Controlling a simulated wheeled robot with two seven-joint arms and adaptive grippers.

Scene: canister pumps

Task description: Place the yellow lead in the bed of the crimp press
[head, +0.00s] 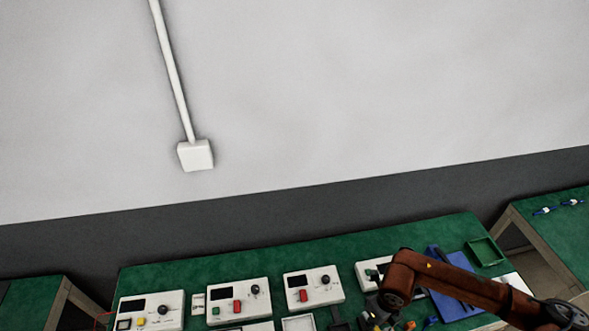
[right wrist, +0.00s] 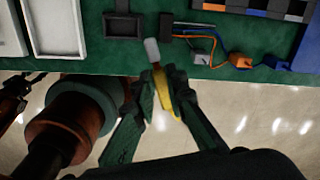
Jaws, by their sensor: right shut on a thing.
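My right gripper (right wrist: 161,88) is shut on the yellow lead (right wrist: 162,92) in the right wrist view. The lead stands up between the fingers, with a pale grey end (right wrist: 152,50) pointing to the bench edge. A dark block with a shallow recess (right wrist: 125,24) lies just beyond and left of that end, apart from it. It may be the crimp press; I cannot tell for sure. In the head view the right arm covers part of the bench, and the fingertips are not clear there. My left gripper is in neither view.
White trays (right wrist: 57,27) lie left of the dark block. A dark bar (right wrist: 172,25), wires and grey, orange and blue connectors (right wrist: 277,62) lie to the right. Several white instrument boxes (head: 238,301) line the green bench (head: 210,268). A green tray (head: 484,251) stands at the right.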

